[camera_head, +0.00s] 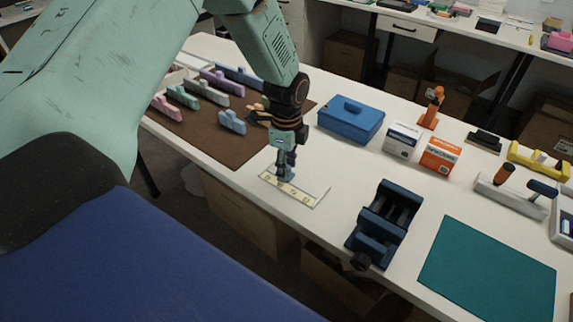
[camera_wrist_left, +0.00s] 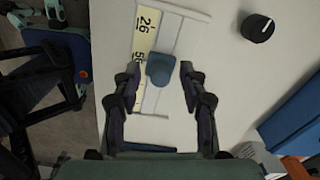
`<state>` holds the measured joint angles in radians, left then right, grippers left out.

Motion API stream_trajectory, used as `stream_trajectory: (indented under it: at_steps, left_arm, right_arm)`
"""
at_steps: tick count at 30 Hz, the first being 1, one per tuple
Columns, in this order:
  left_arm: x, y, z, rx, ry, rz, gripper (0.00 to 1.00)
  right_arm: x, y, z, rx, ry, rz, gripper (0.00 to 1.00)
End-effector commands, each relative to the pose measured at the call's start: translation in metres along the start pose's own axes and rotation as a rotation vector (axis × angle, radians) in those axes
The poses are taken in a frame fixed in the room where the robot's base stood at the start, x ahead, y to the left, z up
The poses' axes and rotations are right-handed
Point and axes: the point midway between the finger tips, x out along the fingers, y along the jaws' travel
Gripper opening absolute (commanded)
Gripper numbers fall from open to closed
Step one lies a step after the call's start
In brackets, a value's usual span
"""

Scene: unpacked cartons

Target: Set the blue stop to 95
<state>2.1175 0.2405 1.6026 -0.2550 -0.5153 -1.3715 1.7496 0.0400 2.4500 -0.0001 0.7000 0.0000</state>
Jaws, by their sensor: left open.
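The blue stop (camera_wrist_left: 160,70) sits on a slide with a pale yellow number strip (camera_wrist_left: 148,38) beside it. In the left wrist view a number like 26 shows near the far end; other numbers are partly hidden, so I cannot read the stop's setting. In the head view the slide's white base (camera_head: 315,196) lies flat on the white table, and the stop (camera_head: 284,175) is largely covered by the gripper. My left gripper (camera_head: 285,164) points down over it. Its open fingers (camera_wrist_left: 158,74) stand on either side of the stop with visible gaps. My right gripper is out of view.
A dark blue vise-like fixture (camera_head: 384,226) and a teal mat (camera_head: 487,270) lie to the right. A blue box (camera_head: 351,118) stands behind. A brown mat (camera_head: 205,137) with pastel blocks is at left. A black knob (camera_wrist_left: 257,28) shows in the wrist view.

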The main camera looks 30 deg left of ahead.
Motion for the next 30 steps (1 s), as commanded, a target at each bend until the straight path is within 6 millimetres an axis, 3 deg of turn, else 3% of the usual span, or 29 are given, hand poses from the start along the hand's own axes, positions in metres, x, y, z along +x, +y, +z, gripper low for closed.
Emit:
stream_trajectory:
  at_steps: [2,17,30]
  left_arm:
    - [-0.0002,0.0,-0.0001,0.0,0.0,0.0,0.43]
    - [-0.0002,0.0005,0.0,0.0,0.0,0.001,0.0]
    - [0.0,0.0005,0.0,0.0,0.0,0.001,0.0]
  right_arm:
    - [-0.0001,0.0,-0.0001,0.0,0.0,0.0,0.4]
    - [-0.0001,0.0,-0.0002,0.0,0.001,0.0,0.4]
    - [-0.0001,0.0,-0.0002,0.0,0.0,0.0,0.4]
